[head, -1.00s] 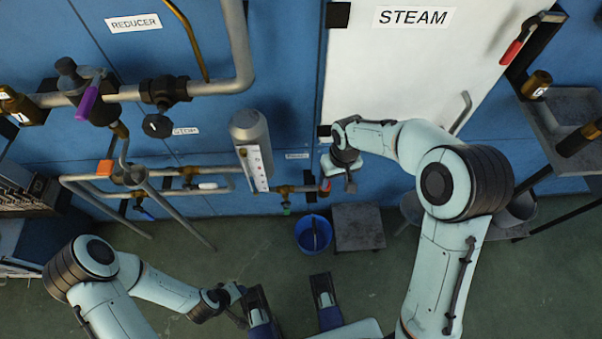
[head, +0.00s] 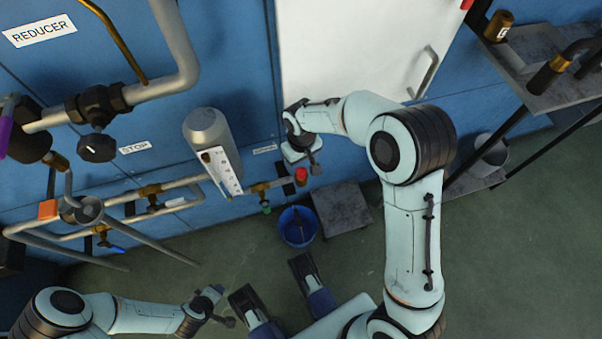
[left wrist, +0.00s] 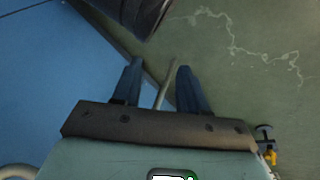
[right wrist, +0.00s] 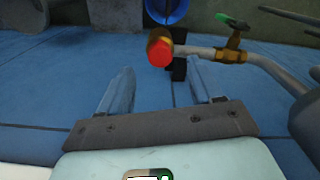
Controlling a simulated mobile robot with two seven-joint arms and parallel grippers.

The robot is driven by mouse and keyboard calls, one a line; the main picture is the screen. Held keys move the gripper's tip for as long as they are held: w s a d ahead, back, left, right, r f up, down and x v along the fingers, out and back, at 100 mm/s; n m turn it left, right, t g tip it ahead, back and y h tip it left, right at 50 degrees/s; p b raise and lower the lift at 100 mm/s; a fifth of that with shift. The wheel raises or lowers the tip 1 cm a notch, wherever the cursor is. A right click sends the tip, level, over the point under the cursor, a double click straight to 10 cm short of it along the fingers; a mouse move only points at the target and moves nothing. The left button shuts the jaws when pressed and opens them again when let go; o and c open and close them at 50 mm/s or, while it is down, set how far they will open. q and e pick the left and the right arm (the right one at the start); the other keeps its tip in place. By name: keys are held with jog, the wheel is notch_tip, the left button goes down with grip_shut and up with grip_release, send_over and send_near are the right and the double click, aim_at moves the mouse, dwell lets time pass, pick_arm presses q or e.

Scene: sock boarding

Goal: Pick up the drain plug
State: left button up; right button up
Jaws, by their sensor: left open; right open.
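The drain plug (head: 301,174) is a red cap on the end of a brass fitting, low on the pipework in the head view. In the right wrist view the red plug (right wrist: 159,50) faces me, just beyond the fingertips and about midway between them. My right gripper (head: 313,165) is close beside the plug in the head view; in its wrist view (right wrist: 160,80) the fingers are apart and empty. My left gripper (head: 218,296) is at the lower left, over the floor, away from the plug. Its fingers (left wrist: 158,72) are apart, with nothing held.
A green-handled valve (right wrist: 232,32) sits on the pipe beside the plug. A blue bucket (head: 297,227) stands on the floor below, next to a grey block (head: 340,211). A grey cylinder with a white gauge (head: 207,130) is to the left. A metal shelf (head: 545,70) stands at right.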

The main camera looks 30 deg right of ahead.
aim_at(301, 171)
notch_tip(301, 171, down, 5)
jog(key=shift+r+b, duration=0.2)
jog(key=shift+b, duration=0.6)
pick_arm(q)
jog(key=shift+g, duration=0.6)
jog(key=s+f, duration=0.3)
jog(key=shift+s+a+f, duration=0.2)
jog(key=shift+s+a, duration=0.05)
pick_arm(e)
jog(key=c, duration=1.1)
jog(key=shift+r, duration=0.1)
jog(key=shift+c, duration=0.2)
